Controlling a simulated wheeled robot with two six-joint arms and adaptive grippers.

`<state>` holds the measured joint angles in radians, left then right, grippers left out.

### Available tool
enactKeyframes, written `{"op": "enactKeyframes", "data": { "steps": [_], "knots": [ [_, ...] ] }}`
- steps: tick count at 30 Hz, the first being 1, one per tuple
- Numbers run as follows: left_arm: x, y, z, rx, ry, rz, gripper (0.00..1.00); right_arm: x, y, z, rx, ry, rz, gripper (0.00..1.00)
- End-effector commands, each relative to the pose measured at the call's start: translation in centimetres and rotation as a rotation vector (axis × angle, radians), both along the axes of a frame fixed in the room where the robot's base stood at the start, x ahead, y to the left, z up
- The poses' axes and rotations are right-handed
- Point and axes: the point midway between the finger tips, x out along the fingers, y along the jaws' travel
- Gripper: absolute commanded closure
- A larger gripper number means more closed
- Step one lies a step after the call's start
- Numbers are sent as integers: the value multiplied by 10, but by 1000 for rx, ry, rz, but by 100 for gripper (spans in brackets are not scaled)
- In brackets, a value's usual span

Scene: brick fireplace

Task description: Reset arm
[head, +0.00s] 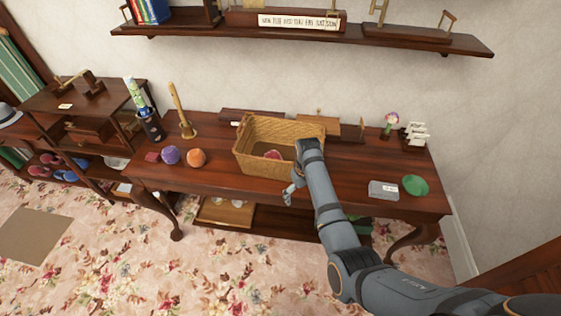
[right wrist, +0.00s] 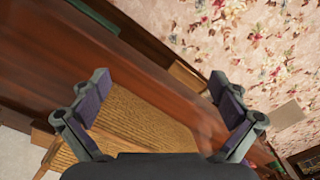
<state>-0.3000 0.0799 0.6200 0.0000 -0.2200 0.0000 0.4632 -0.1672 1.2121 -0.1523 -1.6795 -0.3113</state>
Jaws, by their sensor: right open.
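My right gripper (head: 293,190) is at the front right corner of the woven basket (head: 250,165) on the wooden table (head: 345,190). In the right wrist view its two fingers (right wrist: 159,78) stand wide apart with nothing gripped between them. A woven tan surface, likely the basket (right wrist: 145,122), lies below and between the fingers. I cannot tell whether the gripper touches it. My right arm reaches in from the lower right and hides part of the table. A small reddish thing (head: 273,154) lies inside the basket. My left gripper is not in view.
A purple ball (head: 170,155), an orange ball (head: 196,158) and a brass bell (head: 182,112) stand left of the basket. A grey box (head: 383,190) and a green disc (head: 415,185) lie at the right. A wall shelf (head: 300,40) hangs above.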

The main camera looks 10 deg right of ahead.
Motion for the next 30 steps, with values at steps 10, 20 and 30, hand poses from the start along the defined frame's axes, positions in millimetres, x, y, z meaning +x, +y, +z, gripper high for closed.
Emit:
{"op": "enactKeyframes", "data": {
  "steps": [10,20,30],
  "knots": [
    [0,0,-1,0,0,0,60,0,0,-3,0,0,0,1],
    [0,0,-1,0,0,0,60,0,0,-4,0,1,0,1],
    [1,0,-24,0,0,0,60,-85,-31,-191,-11,-11,-96,1]
  ]
}}
